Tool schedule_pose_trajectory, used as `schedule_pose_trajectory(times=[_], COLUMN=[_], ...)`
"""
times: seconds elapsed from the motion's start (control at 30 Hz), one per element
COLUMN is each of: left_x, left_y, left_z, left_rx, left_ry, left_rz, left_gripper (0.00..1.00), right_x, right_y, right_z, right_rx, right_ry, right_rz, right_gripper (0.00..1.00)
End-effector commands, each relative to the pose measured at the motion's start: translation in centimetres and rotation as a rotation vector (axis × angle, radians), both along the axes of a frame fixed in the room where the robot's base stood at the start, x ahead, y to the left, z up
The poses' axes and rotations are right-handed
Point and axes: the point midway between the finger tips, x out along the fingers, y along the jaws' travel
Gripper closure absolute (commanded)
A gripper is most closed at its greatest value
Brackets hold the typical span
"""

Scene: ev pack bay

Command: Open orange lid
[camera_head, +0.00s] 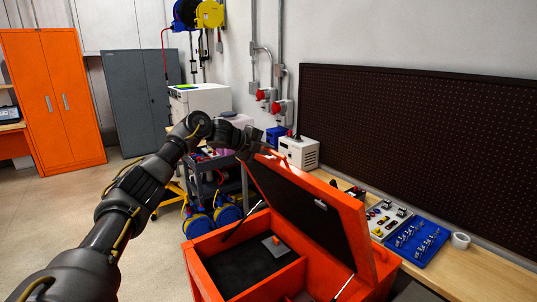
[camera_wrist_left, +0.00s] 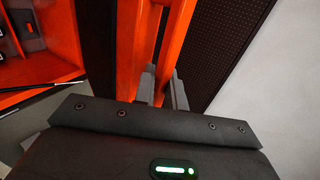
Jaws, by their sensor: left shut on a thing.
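The orange lid (camera_head: 349,212) belongs to an orange box (camera_head: 207,270) at the lower middle of the head view. It stands raised at a steep tilt, with its dark inner face showing and the box open below it. My left gripper (camera_head: 260,150) is at the lid's far upper corner. In the left wrist view its two fingers (camera_wrist_left: 161,88) are shut on the lid's orange edge (camera_wrist_left: 177,35). The exact contact is partly hidden behind the gripper body. My right gripper is not in view.
Inside the box is a dark floor with a small grey and orange piece (camera_head: 274,243). Thin struts run between box and lid. A workbench (camera_head: 465,262) with a blue tool tray (camera_head: 417,242) and a tape roll (camera_head: 460,240) lies right. A dark cart (camera_head: 207,178) stands behind.

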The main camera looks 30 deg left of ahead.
Motion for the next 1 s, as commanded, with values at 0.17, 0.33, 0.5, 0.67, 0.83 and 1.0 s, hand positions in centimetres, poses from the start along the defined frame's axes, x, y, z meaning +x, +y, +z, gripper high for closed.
schedule_pose_trajectory(times=[0.17, 0.33, 0.5, 0.67, 0.83, 1.0], left_x=[0.2, 0.2, 0.2, 0.2, 0.1, -1.0], left_y=[0.2, 0.2, 0.1, 0.1, 0.1, 0.6], left_z=[0.2, 0.2, 0.2, 0.1, 0.1, 0.5], left_rx=[0.004, 0.003, 0.003, 0.003, 0.003, 0.003], left_ry=[0.003, 0.003, 0.003, 0.004, 0.004, 0.001], left_rz=[0.004, 0.004, 0.004, 0.003, 0.002, 0.002], left_gripper=[1.00, 1.00, 0.78, 0.71, 0.71, 0.71], right_x=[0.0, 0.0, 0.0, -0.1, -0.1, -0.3], right_y=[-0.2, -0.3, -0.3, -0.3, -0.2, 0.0], right_z=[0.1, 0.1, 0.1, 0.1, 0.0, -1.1], right_rx=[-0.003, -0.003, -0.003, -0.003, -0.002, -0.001], right_ry=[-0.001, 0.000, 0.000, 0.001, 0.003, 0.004], right_rz=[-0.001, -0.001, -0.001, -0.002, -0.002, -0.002], right_gripper=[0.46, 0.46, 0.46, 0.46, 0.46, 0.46])
